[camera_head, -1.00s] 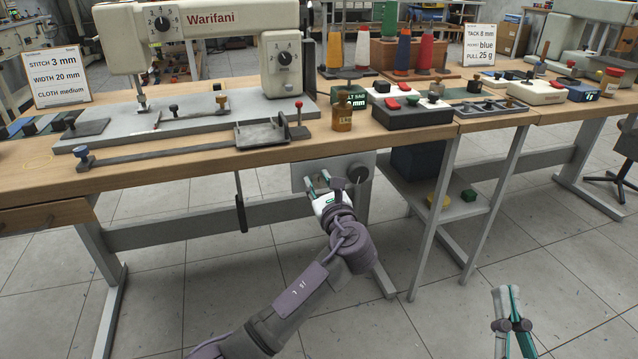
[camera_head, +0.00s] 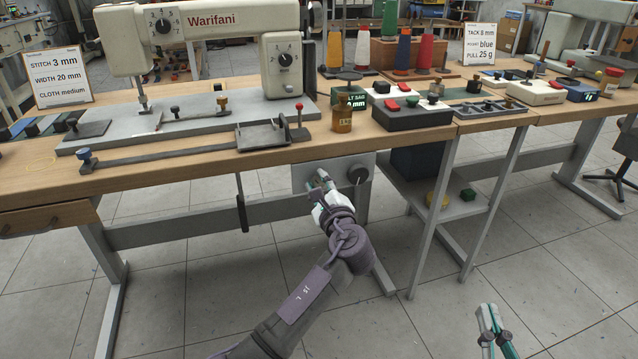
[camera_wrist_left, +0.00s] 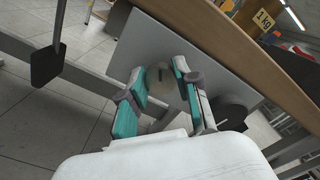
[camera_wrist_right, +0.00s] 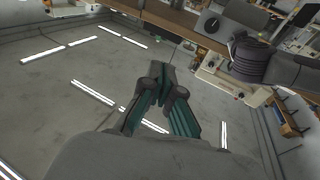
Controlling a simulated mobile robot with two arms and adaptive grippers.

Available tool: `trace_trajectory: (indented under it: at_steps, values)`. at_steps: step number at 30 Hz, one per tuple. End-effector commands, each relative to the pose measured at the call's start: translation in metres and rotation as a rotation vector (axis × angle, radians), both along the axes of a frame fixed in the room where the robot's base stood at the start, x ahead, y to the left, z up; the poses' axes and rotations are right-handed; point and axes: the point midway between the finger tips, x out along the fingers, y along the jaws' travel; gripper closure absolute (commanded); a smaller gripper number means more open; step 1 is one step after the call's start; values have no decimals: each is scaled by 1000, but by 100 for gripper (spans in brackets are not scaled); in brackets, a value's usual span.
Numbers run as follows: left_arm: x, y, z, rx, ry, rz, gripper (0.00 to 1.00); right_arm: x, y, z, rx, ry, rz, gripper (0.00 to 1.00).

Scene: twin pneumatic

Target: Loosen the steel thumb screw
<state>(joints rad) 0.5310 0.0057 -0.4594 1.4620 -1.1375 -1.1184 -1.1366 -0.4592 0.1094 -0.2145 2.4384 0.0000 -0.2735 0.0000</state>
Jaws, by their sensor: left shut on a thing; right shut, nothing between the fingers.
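My left gripper (camera_head: 321,179) reaches up to this plate. In the left wrist view its teal-padded fingers (camera_wrist_left: 158,70) are shut on the thumb screw, one on each side. In the head view the fingers hide the screw. My right gripper (camera_head: 487,312) is shut and empty, low over the floor at the lower right. Its fingertips meet in the right wrist view (camera_wrist_right: 160,75).
A black round knob (camera_head: 359,174) sits on the same plate, right of my left gripper. A dark hanging paddle (camera_head: 241,212) is to the left. The wooden table edge (camera_head: 200,164) runs above. A yellow and a green item lie on a low shelf (camera_head: 458,208) at right.

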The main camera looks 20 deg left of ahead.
Motion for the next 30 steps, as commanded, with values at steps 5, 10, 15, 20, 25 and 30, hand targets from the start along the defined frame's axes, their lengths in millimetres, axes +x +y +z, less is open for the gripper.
trace_trajectory:
  at_steps: [5, 10, 15, 20, 25, 30]
  values:
    - [-1, 0, -2, -140, -92, 1, 100, -1, 1, 9, 16, -60, 4, 100]
    - [-1, 0, -3, -266, -177, 1, 100, -4, 3, 26, 44, -165, 10, 100]
    - [-1, 1, -4, -373, -249, 2, 100, -11, 4, 46, 77, -286, 17, 100]
    - [-1, 0, -4, -448, -301, 1, 100, -19, 5, 61, 106, -384, 23, 100]
    - [-1, 1, -3, -501, -336, 3, 100, -26, 4, 72, 126, -457, 27, 100]
    - [-1, 1, -3, -527, -354, 3, 100, -30, 4, 78, 136, -493, 29, 100]
